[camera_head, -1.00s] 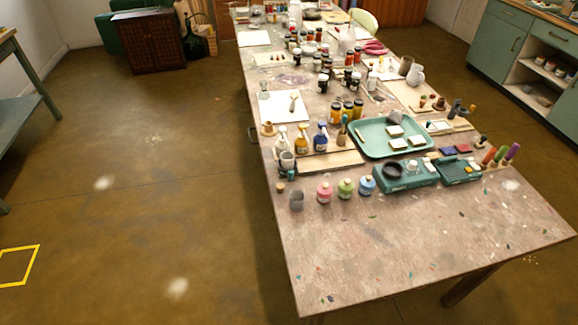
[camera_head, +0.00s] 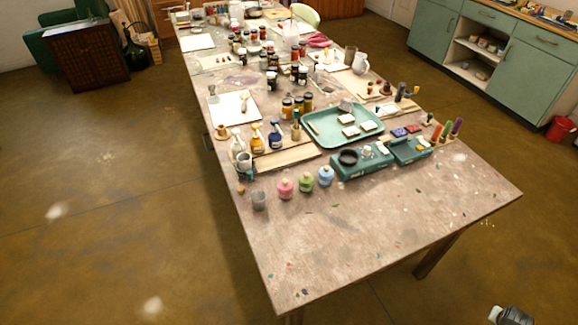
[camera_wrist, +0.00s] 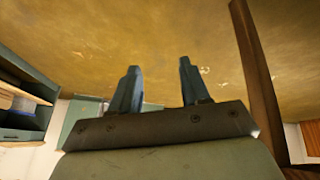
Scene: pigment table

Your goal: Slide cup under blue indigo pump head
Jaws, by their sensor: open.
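A small grey cup (camera_head: 259,200) stands upright near the left edge of the table, in front of the pump bottles. A blue pump bottle (camera_head: 275,137) with a pale label stands behind it, beside a yellow bottle (camera_head: 257,140) and a pale bottle (camera_head: 238,146). A light-blue jar (camera_head: 326,177) stands right of the cup; which blue one is the indigo is too small to read.
A pink jar (camera_head: 285,189) and a green jar (camera_head: 306,182) stand right of the cup. A wooden board (camera_head: 290,158), a green tray (camera_head: 377,140) and a teal box (camera_head: 350,170) lie behind. The front tabletop (camera_head: 350,230) is mostly clear.

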